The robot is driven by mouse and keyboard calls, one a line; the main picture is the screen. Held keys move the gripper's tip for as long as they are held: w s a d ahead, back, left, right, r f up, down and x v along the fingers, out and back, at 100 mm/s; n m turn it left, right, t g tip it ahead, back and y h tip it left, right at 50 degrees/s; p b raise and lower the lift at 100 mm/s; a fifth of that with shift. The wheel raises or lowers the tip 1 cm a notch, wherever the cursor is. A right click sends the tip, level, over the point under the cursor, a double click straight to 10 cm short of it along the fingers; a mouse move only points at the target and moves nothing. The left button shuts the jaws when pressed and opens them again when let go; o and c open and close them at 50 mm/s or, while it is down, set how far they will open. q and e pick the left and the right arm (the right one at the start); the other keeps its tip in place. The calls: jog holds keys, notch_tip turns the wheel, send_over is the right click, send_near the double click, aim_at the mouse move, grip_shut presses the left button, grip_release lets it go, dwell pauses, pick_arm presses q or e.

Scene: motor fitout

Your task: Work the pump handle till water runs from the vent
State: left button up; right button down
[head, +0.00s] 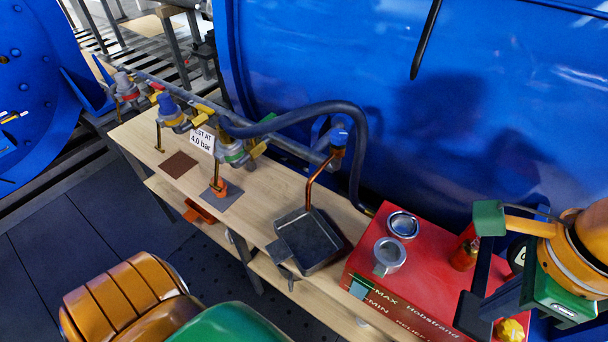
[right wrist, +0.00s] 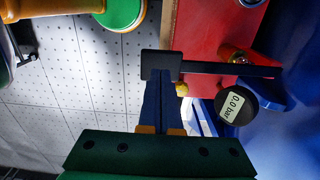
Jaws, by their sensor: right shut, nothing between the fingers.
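The red pump box (head: 428,270) stands at the right end of the bench, with MAX and MIN marks on its front. A dark handle bar (right wrist: 225,70) with a black block at one end crosses above it. My right gripper (right wrist: 160,88) is shut and empty, its fingertips at the black block; I cannot tell whether they touch it. A round black gauge (right wrist: 236,102) reads 0.0 bar. A bent copper pipe (head: 322,169) under a blue cap, apparently the vent, points down at a dark square pan (head: 324,257). No water shows at its mouth. My left gripper is out of view.
A pipe line with several valves (head: 233,150) and a sign reading 4.0 bar runs along the wooden bench (head: 142,131). A yellow knob (head: 510,329) sits low on the right. A large blue tank (head: 330,55) fills the back.

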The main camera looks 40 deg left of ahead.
aim_at(476, 312)
jog(key=f+b, duration=0.7)
jog(key=f, duration=0.1)
jog(key=shift+w, duration=0.35)
jog(key=r+p, duration=0.3)
jog(key=r, duration=0.2)
jog(key=r+p, duration=0.2)
jog(key=r, duration=0.1)
jog(key=shift+s+r+p, duration=0.15)
jog(key=shift+s+p, duration=0.15)
jog(key=shift+p, duration=0.05)
jog(key=shift+f, duration=0.2)
jog(key=f+b, duration=0.7)
jog(key=f, duration=0.1)
jog(key=shift+w+b, duration=0.4)
jog(key=r+p, duration=0.4)
jog(key=r, duration=0.1)
jog(key=r+p, duration=0.2)
jog(key=r, duration=0.1)
jog(key=shift+s+r+p, duration=0.25)
jog(key=shift+s+p, duration=0.1)
jog(key=shift+p, duration=0.05)
jog(key=shift+s+f, duration=0.1)
jog(key=shift+f, duration=0.05)
jog(key=shift+f+b, duration=0.15)
jog(key=shift+b, duration=0.2)
